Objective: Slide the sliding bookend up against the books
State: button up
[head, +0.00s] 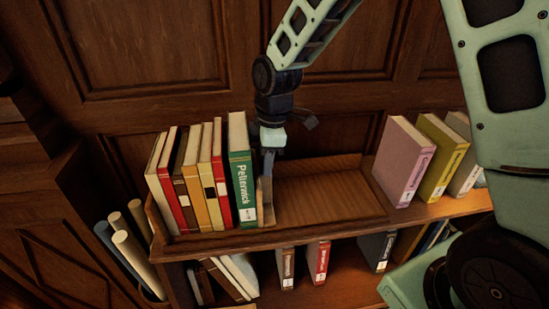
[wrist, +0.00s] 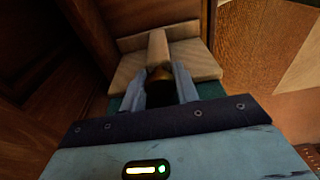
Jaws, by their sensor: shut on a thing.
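The sliding bookend (head: 262,203) is a light wooden piece on the upper shelf, just right of the row of books. It also shows in the wrist view as a pale wooden plate (wrist: 202,66) with a raised middle bar. My gripper (head: 268,168) is over the bookend, its fingers (wrist: 165,88) shut on the bookend's dark brassy knob (wrist: 160,74). The tall green book (head: 241,172), marked "Pellerwick", is the row's right end, right beside the bookend. Red, brown and yellow books (head: 190,178) stand to its left. Whether bookend and green book touch, I cannot tell.
The shelf tray floor (head: 325,195) right of the bookend is bare. Purple (head: 402,162) and yellow (head: 440,158) books stand beyond it. A lower shelf (head: 330,291) holds more books. Rolled papers (head: 130,250) stand at lower left. Wood panelling (head: 140,45) rises behind.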

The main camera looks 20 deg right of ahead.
jog(key=shift+w+a, duration=0.2)
jog(key=shift+a, duration=0.55)
jog(key=shift+a, duration=0.2)
jog(key=o, duration=1)
jog(key=shift+w+r, duration=0.1)
jog(key=shift+r, duration=0.1)
